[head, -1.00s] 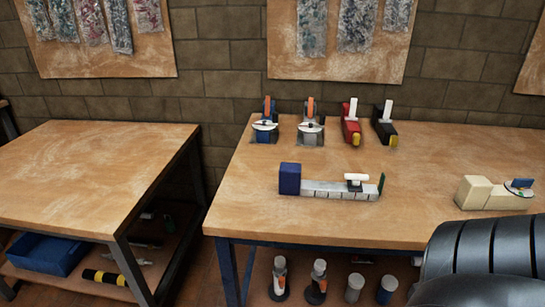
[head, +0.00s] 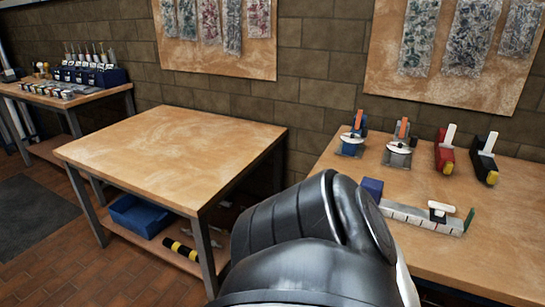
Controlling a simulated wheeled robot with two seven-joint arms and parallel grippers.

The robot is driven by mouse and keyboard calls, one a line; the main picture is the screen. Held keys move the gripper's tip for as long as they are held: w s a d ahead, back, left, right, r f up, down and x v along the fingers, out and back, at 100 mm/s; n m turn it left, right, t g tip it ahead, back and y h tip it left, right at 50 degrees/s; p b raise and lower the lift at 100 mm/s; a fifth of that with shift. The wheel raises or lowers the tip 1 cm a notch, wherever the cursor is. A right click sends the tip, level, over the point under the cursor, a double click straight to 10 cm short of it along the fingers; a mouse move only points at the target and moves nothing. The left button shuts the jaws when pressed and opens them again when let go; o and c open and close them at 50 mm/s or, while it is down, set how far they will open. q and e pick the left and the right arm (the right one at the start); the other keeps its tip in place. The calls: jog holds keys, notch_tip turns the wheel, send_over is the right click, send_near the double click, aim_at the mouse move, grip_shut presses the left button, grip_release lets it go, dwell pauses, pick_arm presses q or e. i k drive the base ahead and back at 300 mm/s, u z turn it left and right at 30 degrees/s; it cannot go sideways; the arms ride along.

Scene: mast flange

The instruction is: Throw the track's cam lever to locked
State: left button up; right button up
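The track (head: 410,217) is a short pale segmented rail on the right wooden table. A blue block (head: 372,190) stands at its left end and a thin green plate (head: 469,221) at its right end. A small dark piece with a white top (head: 440,208), which looks like the cam lever, sits near the rail's right end. Its setting is too small to tell. A large black arm link of mine covers the lower middle and hides the table's near left part. Neither gripper is in view.
Behind the track stand a blue tool (head: 352,145), a grey tool (head: 399,153), a red tool (head: 445,158) and a black tool (head: 486,167). The left table (head: 170,150) has a bare top, with a blue bin (head: 140,213) on its lower shelf.

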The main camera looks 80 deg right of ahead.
aim_at(471, 213)
jog(key=k, duration=2.85)
jog(key=z, duration=1)
